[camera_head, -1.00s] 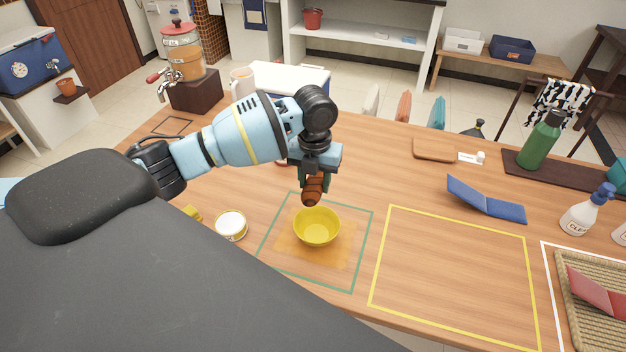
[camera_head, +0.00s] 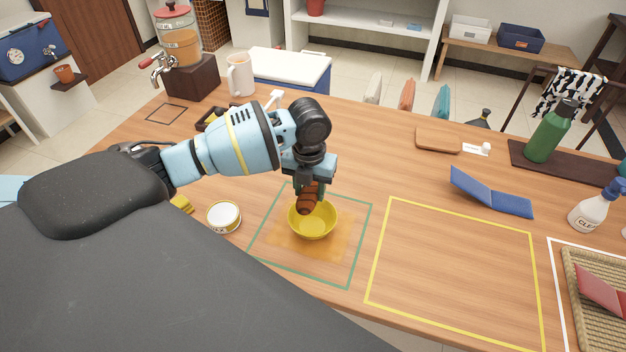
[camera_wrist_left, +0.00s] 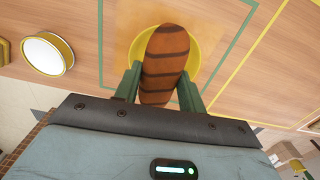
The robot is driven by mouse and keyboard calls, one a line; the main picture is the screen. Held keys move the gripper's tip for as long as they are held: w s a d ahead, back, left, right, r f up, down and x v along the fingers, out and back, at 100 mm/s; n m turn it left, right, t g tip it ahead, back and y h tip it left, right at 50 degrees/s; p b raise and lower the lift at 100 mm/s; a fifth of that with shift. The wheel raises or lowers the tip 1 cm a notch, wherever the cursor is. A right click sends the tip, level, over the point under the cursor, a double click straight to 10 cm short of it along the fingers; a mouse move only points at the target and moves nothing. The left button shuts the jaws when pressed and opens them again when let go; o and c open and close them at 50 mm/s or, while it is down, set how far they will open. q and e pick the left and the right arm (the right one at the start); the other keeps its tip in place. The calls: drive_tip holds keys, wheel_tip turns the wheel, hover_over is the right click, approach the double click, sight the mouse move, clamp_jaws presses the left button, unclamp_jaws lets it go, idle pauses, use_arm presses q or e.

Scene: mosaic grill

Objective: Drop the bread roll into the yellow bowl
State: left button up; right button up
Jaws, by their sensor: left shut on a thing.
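The bread roll (camera_head: 308,197) is brown with dark stripes and is held by my left gripper (camera_head: 311,188). In the left wrist view the roll (camera_wrist_left: 164,62) sits between the two green fingers of my left gripper (camera_wrist_left: 160,88), which are shut on it. The yellow bowl (camera_head: 313,228) stands on an orange mat (camera_head: 345,232) inside a green outlined square. The roll is over the bowl's back part and hides some of its rim. In the left wrist view the bowl (camera_wrist_left: 194,54) shows behind the roll. My right gripper is not in view.
A round tin (camera_head: 223,217) with a yellow band stands left of the bowl. A yellow outlined area (camera_head: 455,265) to the right is empty. A blue folded item (camera_head: 490,194), a spray bottle (camera_head: 594,208) and a woven tray (camera_head: 575,290) lie farther right. A mug (camera_head: 240,75) stands at the back left.

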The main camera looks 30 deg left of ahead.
sight(310, 189)
use_arm(q)
drive_tip(key=shift+r, duration=0.1)
drive_tip(key=o, duration=1)
drive_tip(key=shift+o, duration=0.2)
wheel_tip(310, 189, up, 8)
drive_tip(key=shift+f, duration=0.1)
idle(0.3)
